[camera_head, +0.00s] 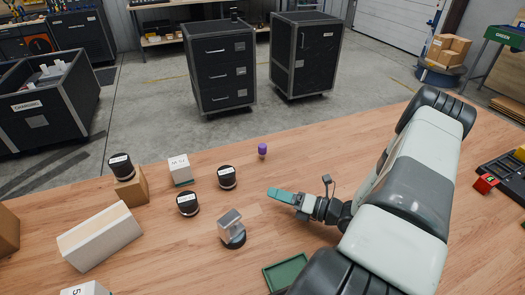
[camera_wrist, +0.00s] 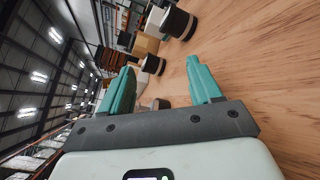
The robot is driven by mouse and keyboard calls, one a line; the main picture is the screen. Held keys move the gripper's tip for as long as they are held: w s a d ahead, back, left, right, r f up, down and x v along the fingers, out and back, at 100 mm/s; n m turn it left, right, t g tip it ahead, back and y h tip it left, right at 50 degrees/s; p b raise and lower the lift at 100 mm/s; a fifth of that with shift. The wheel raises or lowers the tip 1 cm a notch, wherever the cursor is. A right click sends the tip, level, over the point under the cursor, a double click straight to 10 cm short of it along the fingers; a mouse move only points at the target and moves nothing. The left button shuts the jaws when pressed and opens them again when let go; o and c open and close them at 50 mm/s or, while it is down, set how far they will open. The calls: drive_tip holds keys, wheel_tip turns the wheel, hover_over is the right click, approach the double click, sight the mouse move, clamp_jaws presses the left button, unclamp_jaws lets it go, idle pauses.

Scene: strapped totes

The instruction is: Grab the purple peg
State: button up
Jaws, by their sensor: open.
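The purple peg (camera_head: 262,149) stands upright on the wooden table near its far edge, small and apart from the other things. My gripper (camera_head: 280,195) reaches in from the right, low over the table, nearer the camera than the peg and slightly right of it. Its teal fingers point left, not at the peg. In the wrist view my gripper (camera_wrist: 160,66) is open, with nothing between its fingers. I cannot make out the peg in the wrist view.
Black cylinders with white labels (camera_head: 227,177) and a white box (camera_head: 180,169) stand left of my gripper. A grey block on a dark round base (camera_head: 232,231) stands nearer the camera. A green tray (camera_head: 286,272) lies at the front. The table around the peg is clear.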

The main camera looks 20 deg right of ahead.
sight(265, 149)
drive_tip(key=w+d+n+t+h, duration=0.1)
drive_tip(key=w+d+n+h, duration=0.1)
drive_tip(key=w, duration=0.2)
drive_tip(key=w+d+f+n+t+h, duration=0.1)
drive_tip(key=w+d+n+t+h, duration=0.1)
drive_tip(key=w, duration=0.3)
drive_tip(key=w+d+f+n+t+h, duration=0.1)
drive_tip(key=w+d+h, duration=0.1)
drive_tip(key=w, duration=0.3)
drive_tip(key=shift+d+n+t+h, duration=0.3)
drive_tip(key=shift+n, duration=0.1)
drive_tip(key=shift+w, duration=0.35)
drive_tip(key=x, duration=1)
drive_tip(key=shift+w+d, duration=0.1)
drive_tip(key=shift+d, duration=0.15)
drive_tip(key=c, duration=1.1)
drive_tip(key=shift+o, duration=0.2)
